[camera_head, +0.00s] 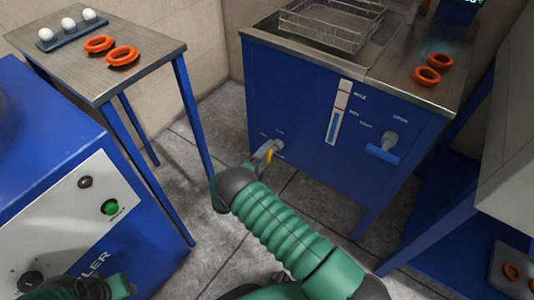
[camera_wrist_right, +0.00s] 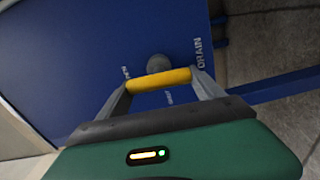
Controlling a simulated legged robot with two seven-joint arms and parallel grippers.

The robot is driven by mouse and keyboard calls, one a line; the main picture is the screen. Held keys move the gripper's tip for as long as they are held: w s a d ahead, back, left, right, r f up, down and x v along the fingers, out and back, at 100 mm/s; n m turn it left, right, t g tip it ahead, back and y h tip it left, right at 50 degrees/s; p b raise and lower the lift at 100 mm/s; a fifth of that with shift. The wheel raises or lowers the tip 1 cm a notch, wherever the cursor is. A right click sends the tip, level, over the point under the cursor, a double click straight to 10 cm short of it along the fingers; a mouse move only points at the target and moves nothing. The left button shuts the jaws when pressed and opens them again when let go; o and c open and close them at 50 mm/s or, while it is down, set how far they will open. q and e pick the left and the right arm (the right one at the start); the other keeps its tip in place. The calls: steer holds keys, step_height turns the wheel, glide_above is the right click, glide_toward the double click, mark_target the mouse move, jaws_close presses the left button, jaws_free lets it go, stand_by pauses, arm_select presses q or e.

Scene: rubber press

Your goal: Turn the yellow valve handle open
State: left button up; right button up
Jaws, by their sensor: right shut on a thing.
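The yellow valve handle (camera_wrist_right: 158,80) lies between the two fingers of my right gripper (camera_wrist_right: 163,84) in the right wrist view, and the gripper is shut on it. Behind the handle is a round grey valve stem (camera_wrist_right: 156,62) on the blue panel, with the word DRAIN printed to its right. In the head view the right gripper (camera_head: 267,152) reaches the lower left of the blue tank front (camera_head: 300,115), and only a bit of yellow shows there. My left gripper (camera_head: 90,288) is at the bottom left edge, mostly cut off, and its jaws are not clear.
A blue handle (camera_head: 382,153) sticks out on the right of the tank front, beside a level gauge (camera_head: 338,112). A wire basket (camera_head: 330,22) sits in the tank top. A side table (camera_head: 150,50) with orange rings stands left. A blue machine (camera_head: 60,190) is near left.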

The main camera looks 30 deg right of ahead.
steer(key=shift+w+a+f+n, duration=0.15)
steer(key=shift+w+a+n, duration=0.05)
steer(key=shift+n, duration=0.4)
steer(key=o, duration=1.4)
steer(key=shift+c, duration=0.2)
steer(key=shift+s+a, duration=0.15)
steer(key=p+v, duration=0.5)
steer(key=v, duration=1.1)
steer(key=shift+a, duration=0.2)
steer(key=shift+s+f, duration=0.1)
steer(key=shift+f, duration=0.05)
